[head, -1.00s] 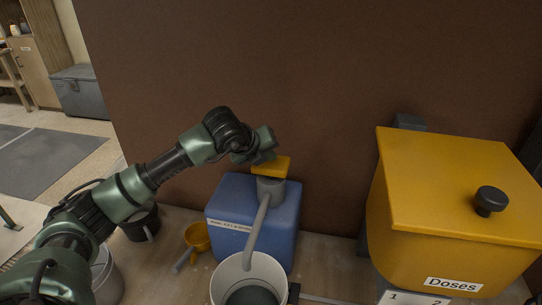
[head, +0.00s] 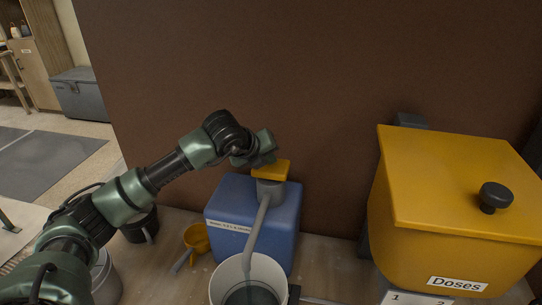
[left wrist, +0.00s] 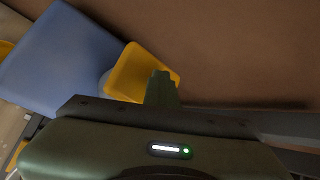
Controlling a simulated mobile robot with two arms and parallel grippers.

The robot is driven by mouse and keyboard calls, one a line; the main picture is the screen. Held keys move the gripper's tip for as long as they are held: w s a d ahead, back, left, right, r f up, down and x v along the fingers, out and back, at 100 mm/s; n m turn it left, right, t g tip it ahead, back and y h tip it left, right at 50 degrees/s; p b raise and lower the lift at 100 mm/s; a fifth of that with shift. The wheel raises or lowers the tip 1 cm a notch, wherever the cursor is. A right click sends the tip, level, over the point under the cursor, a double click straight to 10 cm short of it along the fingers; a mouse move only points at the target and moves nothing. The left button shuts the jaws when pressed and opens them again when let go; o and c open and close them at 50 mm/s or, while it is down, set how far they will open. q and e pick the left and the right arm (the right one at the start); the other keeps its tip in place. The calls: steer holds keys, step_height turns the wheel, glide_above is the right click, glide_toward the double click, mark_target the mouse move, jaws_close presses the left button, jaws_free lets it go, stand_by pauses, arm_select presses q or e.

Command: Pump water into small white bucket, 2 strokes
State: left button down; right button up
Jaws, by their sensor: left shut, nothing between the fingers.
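A blue water container (head: 228,213) stands on the bench, with a grey pump neck and a yellow pump top (head: 270,170). Its grey spout (head: 258,235) slopes down into the small white bucket (head: 222,276) at the bottom of the head view. The bucket's inside looks dark grey; I cannot tell how much water is in it. My left gripper (head: 262,157) is shut and empty, at the yellow pump top. In the left wrist view, the yellow top (left wrist: 140,72) is right by the fingers (left wrist: 162,88). I cannot tell whether they touch it. My right gripper is not in view.
A large yellow bin (head: 450,200) labelled "Doses" with a black knob stands at the right. A yellow scoop (head: 196,238), a black mug (head: 140,228) and a grey-white bucket (head: 105,278) are left of the container. A brown wall rises close behind.

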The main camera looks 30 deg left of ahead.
mark_target(269, 167)
arm_select(q)
steer(key=shift+s+f+b, duration=0.1)
steer(key=shift+f+b, duration=0.2)
steer(key=shift+f, duration=0.25)
steer(key=shift+r, duration=0.1)
steer(key=shift+w+r+p, duration=0.2)
steer(key=shift+r+p, duration=1.1)
steer(key=shift+r, duration=1.5)
steer(key=shift+r, duration=0.45)
step_height(269, 167, up, 4)
steer(key=shift+r+p, duration=0.1)
steer(key=shift+p, duration=1.1)
